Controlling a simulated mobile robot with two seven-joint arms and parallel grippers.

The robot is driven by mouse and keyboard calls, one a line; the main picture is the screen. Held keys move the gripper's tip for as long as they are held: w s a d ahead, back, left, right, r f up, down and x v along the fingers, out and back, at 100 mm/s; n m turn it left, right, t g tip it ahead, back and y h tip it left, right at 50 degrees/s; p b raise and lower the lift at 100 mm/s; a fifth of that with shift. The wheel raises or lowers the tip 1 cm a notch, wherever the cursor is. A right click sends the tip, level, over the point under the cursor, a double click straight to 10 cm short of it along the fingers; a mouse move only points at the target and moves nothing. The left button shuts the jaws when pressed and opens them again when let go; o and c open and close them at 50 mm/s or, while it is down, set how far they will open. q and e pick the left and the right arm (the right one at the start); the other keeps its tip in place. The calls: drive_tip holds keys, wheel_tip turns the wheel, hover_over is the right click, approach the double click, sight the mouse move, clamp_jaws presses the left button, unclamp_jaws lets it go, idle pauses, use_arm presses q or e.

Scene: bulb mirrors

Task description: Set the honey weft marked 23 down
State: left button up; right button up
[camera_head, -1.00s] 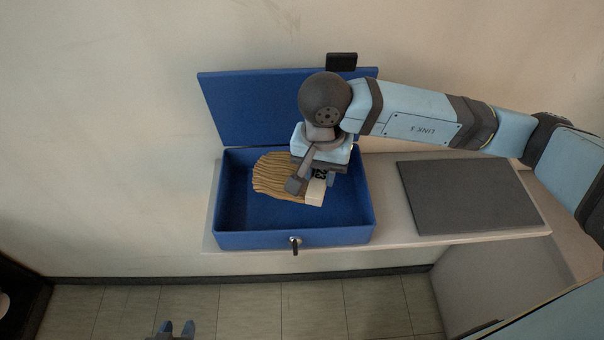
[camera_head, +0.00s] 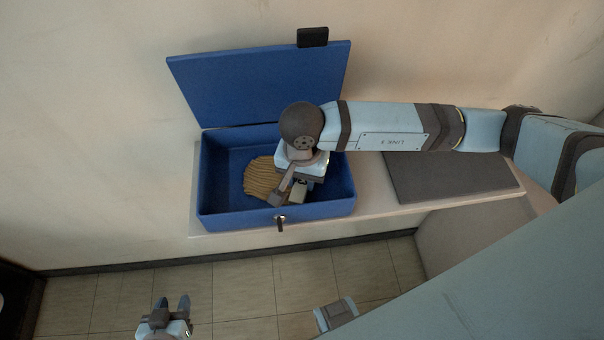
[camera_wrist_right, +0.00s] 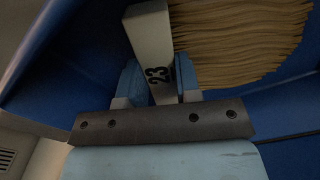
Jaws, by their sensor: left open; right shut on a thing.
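The honey weft (camera_head: 262,179), a wavy blond bundle, is inside the open blue box (camera_head: 222,213). Its pale end block, marked 23 (camera_wrist_right: 158,75), points toward the box's front right. My right gripper (camera_wrist_right: 158,84) is shut on this block, one blue finger on each side. In the head view my right gripper (camera_head: 296,187) reaches down into the box and partly covers the weft. I cannot tell whether the weft touches the box floor. My left gripper (camera_head: 172,308) is open and empty, low in the picture, away from the box.
The box's lid (camera_head: 262,88) stands open at the back, and a key sits in the lock (camera_head: 280,221) on its front. A dark grey mat (camera_head: 450,177) lies on the shelf to the right. The left part of the box is free.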

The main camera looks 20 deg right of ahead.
drive_tip(key=shift+f, duration=0.15)
drive_tip(key=o, duration=0.9)
drive_tip(key=shift+w+r, duration=0.1)
drive_tip(key=shift+r, duration=0.3)
wheel_tip(320, 180, up, 12)
drive_tip(key=b, duration=0.1)
drive_tip(key=shift+f+b, duration=0.2)
drive_tip(key=shift+b, duration=0.1)
